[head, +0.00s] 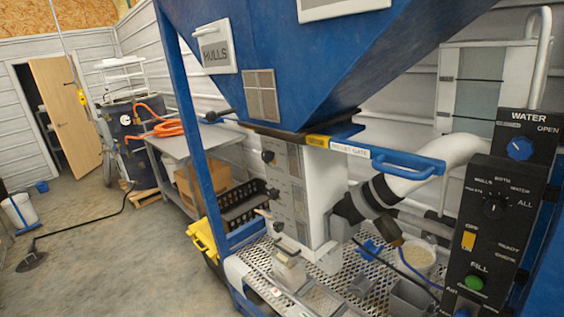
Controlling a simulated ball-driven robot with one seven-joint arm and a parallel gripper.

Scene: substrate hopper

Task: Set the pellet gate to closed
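The pellet gate (425,164) is a blue slide with a loop handle at the outlet under the blue hopper (290,60). A white label reading PELLET GATE (350,148) is on its front edge. The slide sticks out well to the right of the outlet, its handle end over the grey-white pipe. A small yellow tag (318,141) sits left of the label. How far the plate reaches inside the outlet is hidden. I cannot make out my gripper in this view, and nothing is touching the handle.
A black control panel (492,220) with a blue WATER knob (520,148) and green FILL button (474,282) stands close at the right. A white pipe with a black collar (385,190) runs below the gate. A blue post (195,130) stands left; open floor (110,250) lies beyond.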

